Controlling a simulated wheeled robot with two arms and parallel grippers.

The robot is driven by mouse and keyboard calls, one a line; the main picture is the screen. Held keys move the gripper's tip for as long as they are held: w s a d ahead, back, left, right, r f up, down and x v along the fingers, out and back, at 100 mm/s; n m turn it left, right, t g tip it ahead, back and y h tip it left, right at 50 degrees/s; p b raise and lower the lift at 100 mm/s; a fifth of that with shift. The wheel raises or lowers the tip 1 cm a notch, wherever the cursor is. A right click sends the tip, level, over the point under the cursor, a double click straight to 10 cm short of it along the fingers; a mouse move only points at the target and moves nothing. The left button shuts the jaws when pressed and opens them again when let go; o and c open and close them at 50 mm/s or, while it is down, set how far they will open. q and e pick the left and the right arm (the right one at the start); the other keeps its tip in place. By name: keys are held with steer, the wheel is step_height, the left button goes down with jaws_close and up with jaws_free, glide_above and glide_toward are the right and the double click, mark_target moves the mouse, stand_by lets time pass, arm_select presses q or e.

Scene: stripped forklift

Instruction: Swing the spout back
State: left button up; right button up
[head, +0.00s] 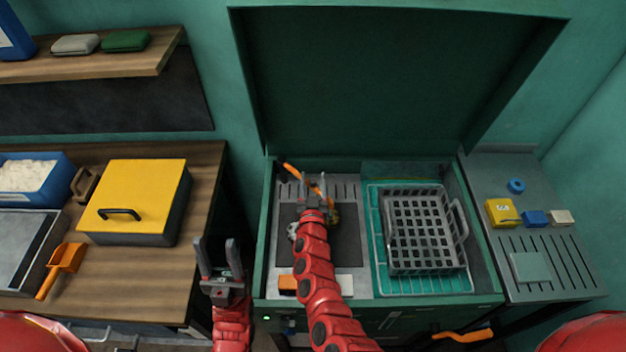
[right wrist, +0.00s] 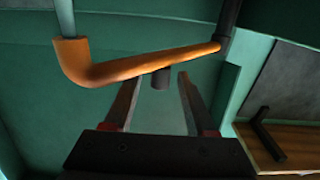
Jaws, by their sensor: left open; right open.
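The orange spout (head: 291,171) is at the back left of the green cabinet's bay, partly hidden by my right gripper (head: 315,190). In the right wrist view the spout (right wrist: 140,66) is a bent orange tube running across the top, with a short dark stub under it. There my right gripper (right wrist: 158,80) is open, its fingertips on either side of the stub and just below the tube; contact cannot be told. My left gripper (head: 216,256) is open and empty, in front of the gap between the wooden table and the cabinet.
A grey basket (head: 417,206) stands on the teal rack in the right bay. The raised green lid (head: 360,80) stands behind. A yellow box (head: 135,195) and an orange scoop (head: 67,258) are on the table. A side shelf (head: 540,225) holds small blocks.

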jaws_close()
stand_by(1.3)
